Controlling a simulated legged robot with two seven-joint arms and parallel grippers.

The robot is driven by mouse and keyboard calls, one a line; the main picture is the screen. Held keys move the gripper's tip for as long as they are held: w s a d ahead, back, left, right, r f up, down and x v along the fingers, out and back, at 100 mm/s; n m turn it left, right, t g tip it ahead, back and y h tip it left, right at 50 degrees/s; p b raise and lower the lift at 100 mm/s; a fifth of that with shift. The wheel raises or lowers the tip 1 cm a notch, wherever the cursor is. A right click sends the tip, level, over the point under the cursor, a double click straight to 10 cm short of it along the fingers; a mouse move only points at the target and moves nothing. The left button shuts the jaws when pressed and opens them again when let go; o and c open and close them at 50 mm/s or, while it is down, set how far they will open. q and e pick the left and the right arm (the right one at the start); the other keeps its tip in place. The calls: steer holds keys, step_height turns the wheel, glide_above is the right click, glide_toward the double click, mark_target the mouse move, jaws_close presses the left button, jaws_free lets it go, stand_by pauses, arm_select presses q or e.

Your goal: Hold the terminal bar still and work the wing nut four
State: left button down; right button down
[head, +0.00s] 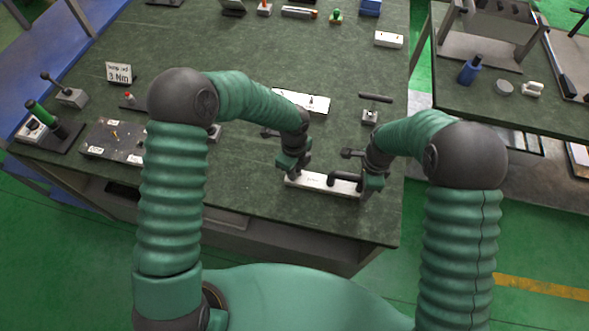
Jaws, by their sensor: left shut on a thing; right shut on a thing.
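A long white block (313,184) lies near the table's front edge, with a dark bar (345,177) along its right part. I take the dark bar to be the terminal bar. My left gripper (291,172) points down at the block's left end and is shut. It covers what it grips, which appears to be the wing nut; the nut itself cannot be made out. My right gripper (368,184) is at the block's right end, shut at the end of the dark bar. Its fingertips are small and partly hidden.
A white strip (313,103) lies behind the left forearm, and a small T-handled device (370,115) stands behind the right gripper. A dark plate (112,141), a green-handled tool (42,115) and a 3 Nm card (119,73) are at left. The table's middle (240,170) is clear.

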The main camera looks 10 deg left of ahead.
arm_select(q)
steer(key=shift+w+a, duration=0.1)
steer(key=shift+a, duration=0.2)
arm_select(e)
steer(key=shift+d, duration=0.3)
arm_select(q)
steer(key=c, duration=1.6)
jaws_free()
steer(key=shift+o, duration=1.2)
arm_select(e)
steer(key=shift+a, duration=0.1)
arm_select(q)
steer(key=shift+d, duration=0.15)
arm_select(e)
steer(key=shift+a, duration=0.1)
arm_select(q)
step_height(320, 180, up, 12)
steer(key=shift+f, duration=0.1)
arm_select(e)
steer(key=c, duration=0.6)
jaws_free()
